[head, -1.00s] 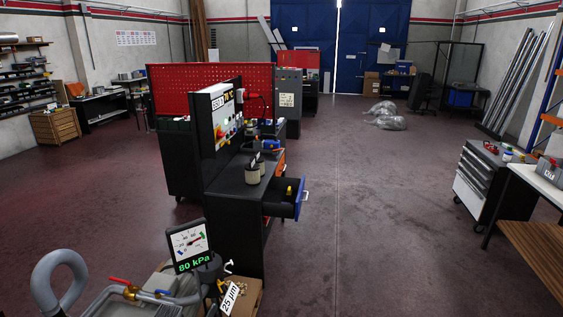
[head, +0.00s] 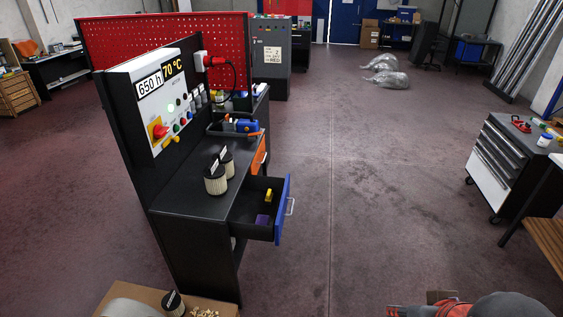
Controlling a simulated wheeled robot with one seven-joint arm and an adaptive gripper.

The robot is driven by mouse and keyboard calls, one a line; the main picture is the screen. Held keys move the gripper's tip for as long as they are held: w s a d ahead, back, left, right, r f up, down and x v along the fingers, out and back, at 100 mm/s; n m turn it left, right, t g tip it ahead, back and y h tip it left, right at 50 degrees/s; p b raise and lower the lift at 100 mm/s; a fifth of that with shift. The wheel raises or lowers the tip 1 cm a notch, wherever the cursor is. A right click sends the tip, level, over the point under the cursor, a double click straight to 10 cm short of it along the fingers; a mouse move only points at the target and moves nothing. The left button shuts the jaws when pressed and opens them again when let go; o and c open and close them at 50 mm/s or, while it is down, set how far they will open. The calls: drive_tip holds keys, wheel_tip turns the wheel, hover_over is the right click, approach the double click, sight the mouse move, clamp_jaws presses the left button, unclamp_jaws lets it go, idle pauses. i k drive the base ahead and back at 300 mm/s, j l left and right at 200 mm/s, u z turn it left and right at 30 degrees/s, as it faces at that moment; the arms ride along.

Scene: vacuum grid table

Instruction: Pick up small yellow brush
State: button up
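A small yellow object (head: 269,196) lies inside the open drawer (head: 284,215) of the black workbench, toward its far side. It is too small to tell for sure that it is a brush. A purple block-like item (head: 262,220) lies nearer in the same drawer. The drawer has a blue front with a metal handle and is pulled out to the right. My gripper is not recognisable in the head view; only a red and dark grey part, perhaps of my arm, shows at the bottom right edge.
Two labelled filter cartridges (head: 215,180) stand on the bench top (head: 190,203), with a tray (head: 235,127) behind them. An open cardboard box (head: 215,308) is at the lower left. A drawer cart (head: 500,160) stands right. The floor (head: 380,200) between bench and cart is clear.

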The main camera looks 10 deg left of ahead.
sight(269, 196)
drive_tip(key=i+l+u, duration=0.1)
drive_tip(key=i+u, duration=0.35)
drive_tip(key=i+l+u, duration=0.45)
drive_tip(key=i, duration=0.15)
drive_tip(key=i+l+u, duration=1.1)
drive_tip(key=l+u, duration=0.3)
drive_tip(key=l, duration=0.3)
